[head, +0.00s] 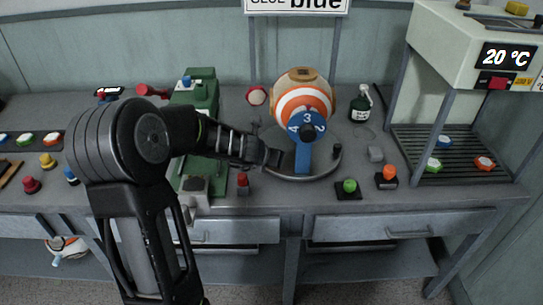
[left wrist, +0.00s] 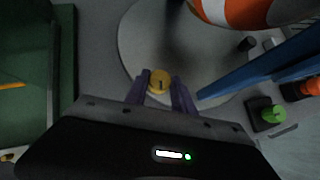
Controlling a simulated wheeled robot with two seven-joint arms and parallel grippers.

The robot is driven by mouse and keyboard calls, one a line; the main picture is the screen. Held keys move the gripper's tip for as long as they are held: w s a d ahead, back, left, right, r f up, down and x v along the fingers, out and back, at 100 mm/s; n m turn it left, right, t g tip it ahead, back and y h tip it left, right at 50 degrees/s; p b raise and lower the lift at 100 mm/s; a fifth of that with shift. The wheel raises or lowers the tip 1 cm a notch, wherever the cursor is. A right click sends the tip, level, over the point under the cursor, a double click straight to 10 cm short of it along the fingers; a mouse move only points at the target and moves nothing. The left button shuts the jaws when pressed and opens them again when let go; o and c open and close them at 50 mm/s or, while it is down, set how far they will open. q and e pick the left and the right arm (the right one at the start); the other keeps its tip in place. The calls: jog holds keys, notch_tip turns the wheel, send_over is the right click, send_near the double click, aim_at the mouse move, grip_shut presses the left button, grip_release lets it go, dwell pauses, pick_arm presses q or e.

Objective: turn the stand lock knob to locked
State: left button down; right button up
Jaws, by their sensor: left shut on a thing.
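The ball stand is a round grey base (head: 313,174) with a blue post (head: 303,158) bearing the numbers 4, 3 and 2. My left gripper (head: 274,158) reaches in from the left, low beside the post and over the base. In the left wrist view its purple fingers (left wrist: 160,92) are shut on a small round yellow knob (left wrist: 159,80) with a dark mark, at the base's edge. The knob is hidden in the head view. My right gripper is in neither view.
A green machine (head: 203,95) stands left of the stand. A black knob (head: 337,150) rises at the base's right. Green (head: 349,186) and orange (head: 389,174) buttons sit in front right. A dark bottle (head: 361,105) stands behind right, near a rack (head: 460,175) under a heater.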

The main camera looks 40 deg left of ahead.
pick_arm(q)
jog(key=m+h+p, duration=0.2)
jog(key=m+p, duration=0.1)
jog(key=m+h+p, duration=0.1)
jog(key=m+h, duration=0.1)
jog(key=shift+a+r+p, duration=0.2)
jog(key=shift+a+p, duration=0.15)
jog(key=m+h+p, duration=0.1)
jog(key=m+h, duration=0.1)
jog(key=shift+a+f+m, duration=0.1)
jog(key=shift+a+m, duration=0.05)
jog(key=shift+m, duration=0.25)
jog(key=shift+w+a+f+m+g+h+p, duration=0.1)
jog(key=shift+m+g+h+p, duration=0.45)
jog(key=shift+m, duration=0.65)
jog(key=shift+h, duration=0.25)
jog(key=c, duration=1.1)
grip_release()
jog(key=shift+o, duration=0.2)
notch_tip(320, 180, up, 10)
jog(key=shift+b, duration=0.4)
